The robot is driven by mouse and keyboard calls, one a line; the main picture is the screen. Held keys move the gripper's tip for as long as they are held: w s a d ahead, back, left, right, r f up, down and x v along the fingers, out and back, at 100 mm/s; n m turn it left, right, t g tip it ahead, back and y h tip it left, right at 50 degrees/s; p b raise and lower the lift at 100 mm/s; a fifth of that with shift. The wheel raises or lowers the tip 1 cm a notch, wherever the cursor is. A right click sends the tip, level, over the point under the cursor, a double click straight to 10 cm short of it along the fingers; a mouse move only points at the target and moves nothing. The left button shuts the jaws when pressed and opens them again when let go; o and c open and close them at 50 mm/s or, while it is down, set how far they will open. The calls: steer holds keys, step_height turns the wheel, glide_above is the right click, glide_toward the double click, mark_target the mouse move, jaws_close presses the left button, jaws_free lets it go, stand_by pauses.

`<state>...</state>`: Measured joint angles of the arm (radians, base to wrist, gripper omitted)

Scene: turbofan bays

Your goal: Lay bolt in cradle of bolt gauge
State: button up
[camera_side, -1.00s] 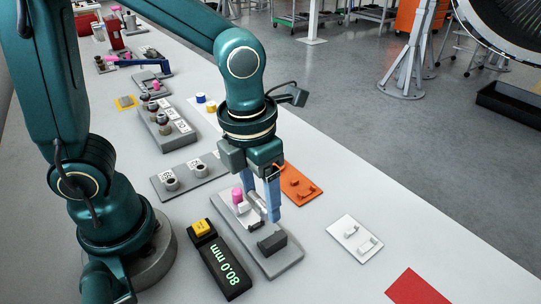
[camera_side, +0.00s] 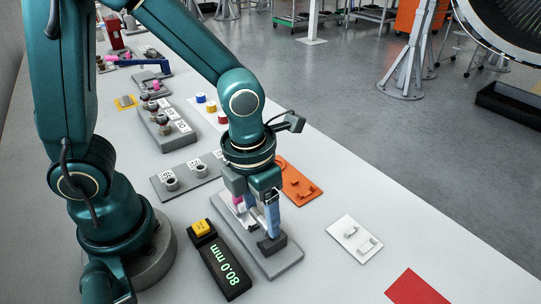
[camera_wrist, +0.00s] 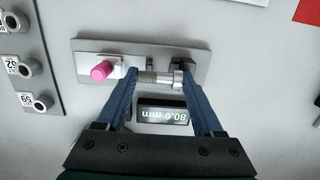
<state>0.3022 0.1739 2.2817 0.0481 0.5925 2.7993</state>
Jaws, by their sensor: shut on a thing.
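The bolt gauge is a grey base plate (camera_side: 285,263) with a pink knob (camera_wrist: 101,70), a light block at the knob end and a dark block (camera_side: 272,243) at the other. The plate also shows in the wrist view (camera_wrist: 90,46). My gripper (camera_wrist: 162,82) is shut on the silver bolt (camera_wrist: 160,78), which lies level between its blue fingers, lengthwise along the plate. In the side view, my gripper (camera_side: 262,225) is low over the gauge, and its fingers hide most of the bolt. Whether the bolt touches the cradle cannot be told.
A black readout box (camera_side: 226,270) with a yellow button (camera_side: 201,228) shows 80.0 mm beside the gauge. An orange tray (camera_side: 297,184) and a white tray (camera_side: 355,241) lie to the right. A grey plate with labelled sockets (camera_side: 178,183) stands behind. A red patch (camera_side: 416,287) lies front right.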

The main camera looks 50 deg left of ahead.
steer(key=shift+s+f, duration=0.15)
steer(key=shift+f, duration=1.25)
steer(key=shift+a+f, duration=0.1)
steer(key=shift+f, duration=0.75)
stand_by(0.3)
steer(key=o, duration=1.4)
steer(key=shift+c, duration=1)
steer(key=shift+o, duration=0.6)
steer(key=shift+r, duration=3.6)
